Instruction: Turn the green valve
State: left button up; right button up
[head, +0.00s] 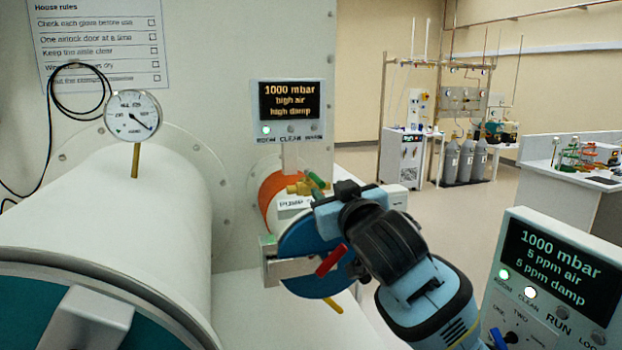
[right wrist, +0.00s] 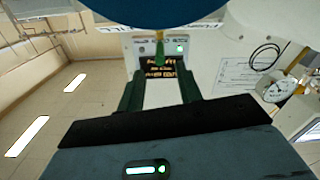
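The green valve (head: 317,180) is a small green lever on a brass fitting above the orange-banded small airlock. My right gripper (head: 326,190) is close beside it, reaching in from the right and partly covering the fitting. In the right wrist view the two dark fingers are apart, and the green valve (right wrist: 159,48) shows between and just beyond their tips, with a gap on both sides. I see no contact with it. My left gripper is not in view.
The small airlock's blue door (head: 312,285) and a red handle (head: 332,260) lie just below my right wrist. A display (head: 290,102) stands above the valve. The large white airlock (head: 110,215) fills the left, and a control panel (head: 555,265) stands at right.

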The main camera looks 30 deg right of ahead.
aim_at(312, 175)
jog(key=shift+x, duration=3.8)
grip_shut()
